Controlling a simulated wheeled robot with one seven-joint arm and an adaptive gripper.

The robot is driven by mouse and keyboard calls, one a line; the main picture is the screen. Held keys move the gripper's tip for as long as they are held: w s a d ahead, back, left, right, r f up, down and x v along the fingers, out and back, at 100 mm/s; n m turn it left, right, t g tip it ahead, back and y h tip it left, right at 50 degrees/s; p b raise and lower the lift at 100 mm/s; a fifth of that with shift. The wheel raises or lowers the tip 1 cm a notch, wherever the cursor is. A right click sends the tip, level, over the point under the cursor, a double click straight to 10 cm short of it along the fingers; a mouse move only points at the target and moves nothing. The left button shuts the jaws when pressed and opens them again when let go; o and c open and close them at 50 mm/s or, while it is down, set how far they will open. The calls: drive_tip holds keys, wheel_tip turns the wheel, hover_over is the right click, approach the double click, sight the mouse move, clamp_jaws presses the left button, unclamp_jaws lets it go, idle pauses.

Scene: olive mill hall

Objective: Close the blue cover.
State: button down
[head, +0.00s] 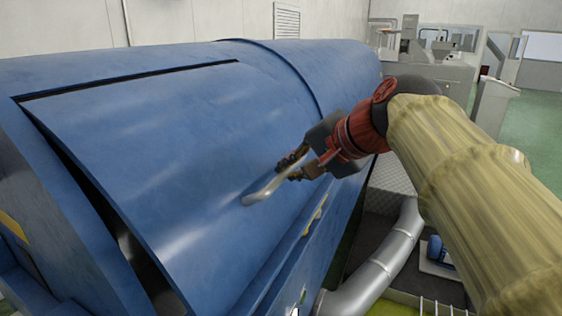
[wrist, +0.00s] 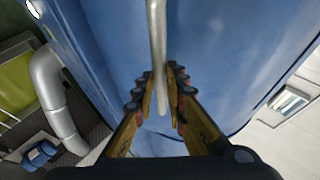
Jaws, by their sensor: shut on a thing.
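The blue cover (head: 170,140) is a curved panel on the big blue machine. A dark gap shows along its left edge and a thin dark slit along its top edge, so it stands slightly off the body. A pale metal bar handle (head: 262,190) sits near its lower right part. My gripper (head: 290,166) is shut on the upper right end of this handle. In the wrist view the handle (wrist: 158,45) runs down between the two fingers of my gripper (wrist: 162,92), with the blue cover (wrist: 215,70) behind it.
A silver pipe (head: 380,260) curves below and right of the machine. A small blue motor (head: 437,250) stands on the floor beyond it. Grey machinery (head: 425,70) stands at the back right. Green floor (head: 535,130) is open at the right.

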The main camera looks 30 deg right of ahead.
drive_tip(key=w+a+f+b, duration=0.1)
drive_tip(key=f, duration=0.2)
drive_tip(key=w+a+f+b, duration=0.1)
drive_tip(key=w+f, duration=0.1)
drive_tip(key=f, duration=0.2)
drive_tip(key=w+a+f+b, duration=0.1)
drive_tip(key=w+f, duration=0.1)
drive_tip(key=f, duration=0.2)
drive_tip(key=shift+w+a+b, duration=0.1)
drive_tip(key=shift+a+b, duration=0.2)
drive_tip(key=shift+b, duration=0.05)
drive_tip(key=shift+f, duration=0.3)
drive_tip(key=c, duration=2)
unclamp_jaws()
drive_tip(key=shift+w, duration=0.15)
drive_tip(key=shift+c, duration=0.2)
drive_tip(key=shift+o, duration=1.2)
drive_tip(key=shift+r, duration=0.35)
drive_tip(key=shift+r, duration=0.15)
drive_tip(key=v, duration=1.1)
drive_tip(key=shift+s+r, duration=0.25)
drive_tip(key=shift+s, duration=0.05)
drive_tip(key=shift+a, duration=0.1)
